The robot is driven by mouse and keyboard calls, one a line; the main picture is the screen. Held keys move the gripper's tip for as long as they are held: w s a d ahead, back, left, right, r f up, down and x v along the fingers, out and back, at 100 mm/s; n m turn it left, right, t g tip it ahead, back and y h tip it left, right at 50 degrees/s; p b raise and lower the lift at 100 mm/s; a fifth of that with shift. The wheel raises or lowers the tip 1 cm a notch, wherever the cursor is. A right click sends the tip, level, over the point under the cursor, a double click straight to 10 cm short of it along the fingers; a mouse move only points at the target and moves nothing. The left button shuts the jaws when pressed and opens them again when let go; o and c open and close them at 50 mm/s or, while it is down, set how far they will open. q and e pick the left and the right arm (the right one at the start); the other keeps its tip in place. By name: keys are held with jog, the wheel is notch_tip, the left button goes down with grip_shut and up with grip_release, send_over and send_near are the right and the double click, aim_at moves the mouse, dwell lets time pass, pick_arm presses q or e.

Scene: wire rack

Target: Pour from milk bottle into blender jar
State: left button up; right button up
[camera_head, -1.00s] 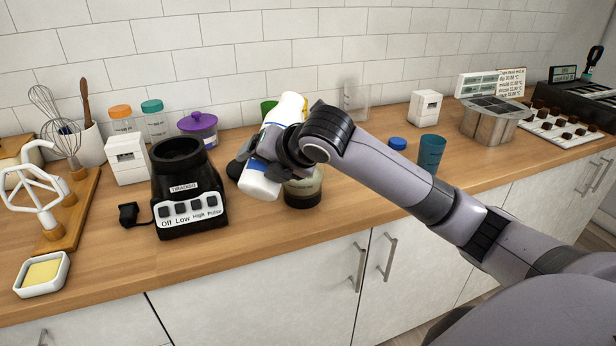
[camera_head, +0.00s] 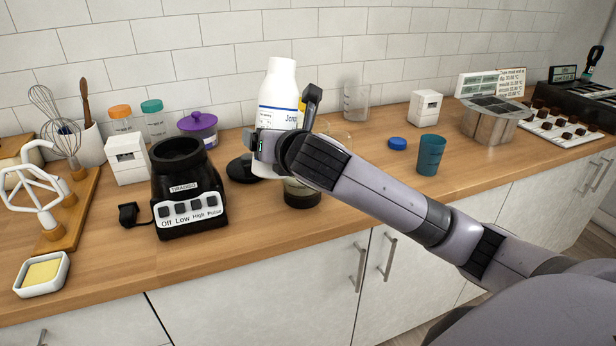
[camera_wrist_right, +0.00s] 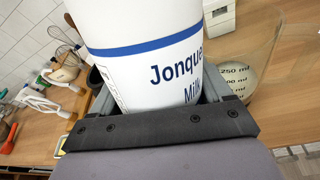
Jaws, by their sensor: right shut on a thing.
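The white milk bottle (camera_head: 278,88) with a blue stripe stands nearly upright in my right gripper (camera_head: 284,135), which is shut on it, above the counter. The bottle fills the upper middle of the right wrist view (camera_wrist_right: 145,45), with its lettering showing. The clear blender jar (camera_head: 302,196), with a dark base, stands on the counter just behind and below the gripper. My wrist and the bottle hide much of it. In the right wrist view the jar (camera_wrist_right: 268,50) is right of the bottle, with ml marks on its wall and something pale inside. My left gripper is not in view.
The black blender base (camera_head: 187,190) stands left of the jar, with a dark round disc (camera_head: 242,170) between them. A blue cap (camera_head: 397,143) and a teal cup (camera_head: 430,154) are to the right. The front counter strip is mostly clear.

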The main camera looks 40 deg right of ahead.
aim_at(269, 114)
jog(key=shift+r, duration=0.6)
jog(key=shift+f, duration=0.65)
notch_tip(269, 114, up, 5)
jog(key=n+t+h, duration=0.1)
jog(key=n+t, duration=0.1)
jog(key=t, duration=0.1)
jog(key=shift+n, duration=0.4)
jog(key=s+a+f+n+y, duration=0.1)
jog(key=s+a+f, duration=0.2)
jog(key=s+f, duration=0.4)
jog(key=s+a+f+n+y, duration=0.1)
jog(key=s+a+f, duration=0.3)
jog(key=s+f, duration=0.4)
notch_tip(269, 114, down, 4)
jog(key=shift+s+r+y, duration=0.25)
jog(key=shift+s+y, duration=0.05)
jog(key=shift+y, duration=0.2)
